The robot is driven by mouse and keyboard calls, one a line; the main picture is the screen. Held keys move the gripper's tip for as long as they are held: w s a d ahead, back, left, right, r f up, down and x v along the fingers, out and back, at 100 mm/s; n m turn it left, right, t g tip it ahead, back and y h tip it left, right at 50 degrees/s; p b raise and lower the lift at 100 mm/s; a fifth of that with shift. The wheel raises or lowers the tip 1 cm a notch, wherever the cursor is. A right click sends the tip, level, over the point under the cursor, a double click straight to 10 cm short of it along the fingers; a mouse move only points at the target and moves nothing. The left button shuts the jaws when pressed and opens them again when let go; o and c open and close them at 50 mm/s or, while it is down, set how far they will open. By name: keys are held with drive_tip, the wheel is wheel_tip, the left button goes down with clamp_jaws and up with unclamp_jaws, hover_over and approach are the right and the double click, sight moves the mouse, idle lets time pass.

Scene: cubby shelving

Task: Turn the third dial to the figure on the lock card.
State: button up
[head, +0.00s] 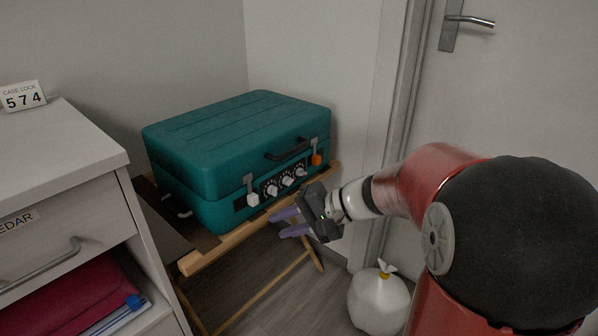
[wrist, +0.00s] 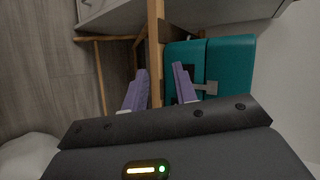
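The teal case (head: 235,150) lies on a wooden rack, its front bearing a row of three dials between two latches. The third dial (head: 300,172), counted from the left, is at the right of the row; its setting is too small to read. The lock card (head: 23,97) stands on the cabinet top and reads "CASE LOCK 5 7 4". My gripper (head: 280,224) is in front of and below the dials, apart from the case, with its two purple fingers open and empty. In the wrist view the fingers (wrist: 160,70) are spread, with the case (wrist: 230,75) at right; no dial shows clearly there.
The wooden rack (head: 236,242) has a front rail below the dials. A cabinet (head: 70,150) stands left, a white bag (head: 378,302) on the floor, a door (head: 520,90) right.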

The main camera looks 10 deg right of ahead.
drive_tip(key=w+d+f+m+t+y, duration=0.1)
drive_tip(key=w+d+f+m+t, duration=0.1)
drive_tip(key=w+d+m+t, duration=0.5)
drive_tip(key=t+h, duration=0.1)
drive_tip(key=t, duration=0.2)
approach(302, 173)
drive_tip(key=x, duration=0.7)
drive_tip(key=shift+w+a+m+p, duration=0.2)
drive_tip(key=shift+w+m+p, duration=0.1)
drive_tip(key=shift+m+p, duration=0.1)
drive_tip(key=shift+f, duration=0.15)
clamp_jaws()
